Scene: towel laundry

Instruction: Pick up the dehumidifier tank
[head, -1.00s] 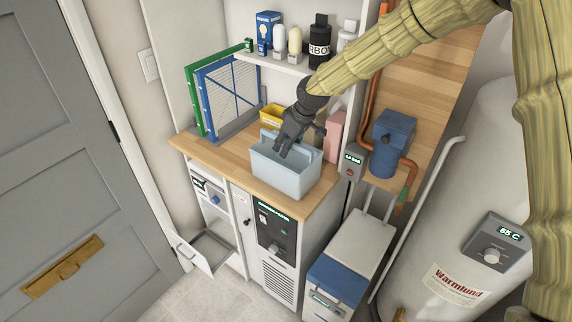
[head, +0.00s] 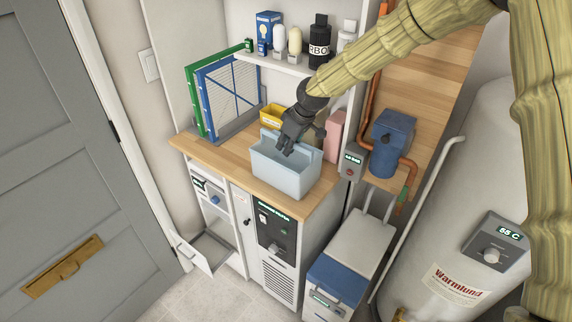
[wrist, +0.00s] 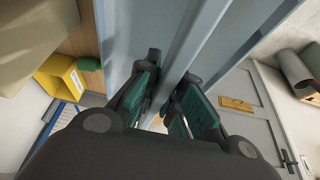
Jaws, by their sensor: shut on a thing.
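The dehumidifier tank (head: 285,177) is a light blue, open-topped tub at the front edge of the wooden counter, above the dehumidifier. It looks upright; I cannot tell whether its base touches the counter. My gripper (head: 285,150) reaches down over the tank from above. In the wrist view my gripper (wrist: 170,100) has its two teal-padded fingers on either side of a light blue bar of the tank (wrist: 188,45), shut on it. The fingertips' exact contact is partly hidden by the fingers.
A yellow bin (head: 272,115) stands behind the tank, and a pink container (head: 334,135) is to its right. Blue and green framed screens (head: 230,90) lean at the counter's left. A shelf (head: 275,64) with bottles is above.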

